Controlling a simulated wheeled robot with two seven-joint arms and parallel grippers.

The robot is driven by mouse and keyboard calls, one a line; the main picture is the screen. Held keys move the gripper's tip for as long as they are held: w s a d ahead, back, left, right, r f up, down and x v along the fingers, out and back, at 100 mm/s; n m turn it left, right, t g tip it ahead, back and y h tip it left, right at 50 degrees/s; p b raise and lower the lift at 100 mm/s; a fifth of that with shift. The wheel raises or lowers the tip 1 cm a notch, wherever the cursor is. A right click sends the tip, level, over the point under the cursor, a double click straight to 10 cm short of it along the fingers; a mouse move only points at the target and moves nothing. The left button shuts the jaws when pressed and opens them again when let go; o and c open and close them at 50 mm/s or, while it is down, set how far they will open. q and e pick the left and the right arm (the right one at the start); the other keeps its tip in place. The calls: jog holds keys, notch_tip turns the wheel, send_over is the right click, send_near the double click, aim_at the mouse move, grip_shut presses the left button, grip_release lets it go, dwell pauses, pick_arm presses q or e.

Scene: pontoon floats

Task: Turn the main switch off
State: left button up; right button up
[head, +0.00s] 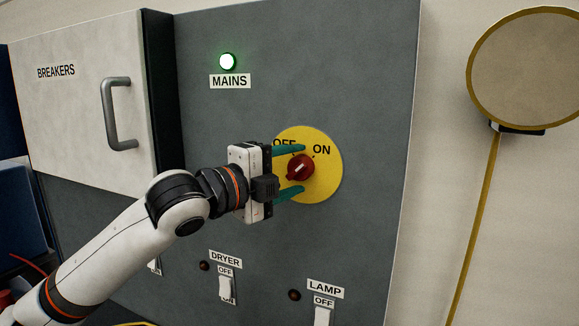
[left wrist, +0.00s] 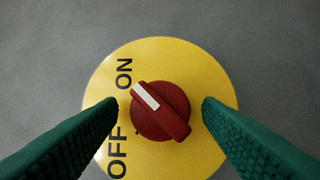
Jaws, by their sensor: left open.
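The main switch is a red rotary knob (head: 300,167) on a round yellow plate (head: 331,180) marked OFF and ON. Its white mark points toward ON in both views. The knob also shows in the left wrist view (left wrist: 165,115), with the plate (left wrist: 160,55) around it. My left gripper (head: 302,168) is open in front of the plate. Its two green fingers stand on either side of the knob, with a gap on each side in the left wrist view. The finger tips cover part of the word OFF in the head view. My right gripper is not in view.
A green lamp (head: 227,61) is lit above the MAINS label (head: 230,81). The breakers door (head: 75,110) with a grey handle (head: 118,113) is at the left. DRYER (head: 227,288) and LAMP (head: 322,316) switches sit below. A round yellow-rimmed panel (head: 525,65) is at the right.

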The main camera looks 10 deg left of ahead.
pick_arm(q)
jog(key=c, duration=1)
jog(key=shift+o, duration=0.2)
jog(key=shift+f, duration=0.1)
